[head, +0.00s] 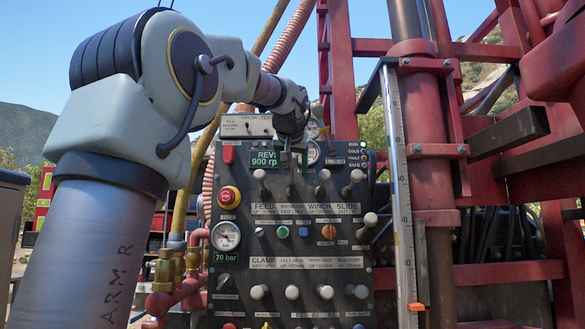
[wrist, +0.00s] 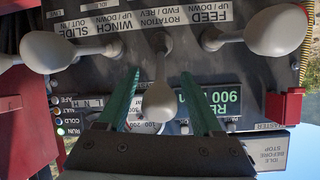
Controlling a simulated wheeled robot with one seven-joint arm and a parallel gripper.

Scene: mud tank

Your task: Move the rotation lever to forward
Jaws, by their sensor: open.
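The rotation lever (wrist: 159,102) shows in the wrist view with a pale rounded knob, under the label ROTATION FWD/REV (wrist: 160,17). Its knob reaches toward the display, unlike the levers beside it. My gripper (wrist: 160,80) is open, with one green finger on each side of the lever. A gap shows between the knob and each finger. In the head view my gripper (head: 290,157) is at the top of the control panel, and it and the arm hide part of the lever. The green display (head: 264,157) reads REV and 900 rpm.
The feed lever (wrist: 274,32) and winch lever (wrist: 48,50) stand close on either side. The slide lever (head: 356,177) is further right in the head view. A red emergency button (head: 229,196) and pressure gauge (head: 226,236) sit at the panel's left. A red mast (head: 420,130) rises on the right.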

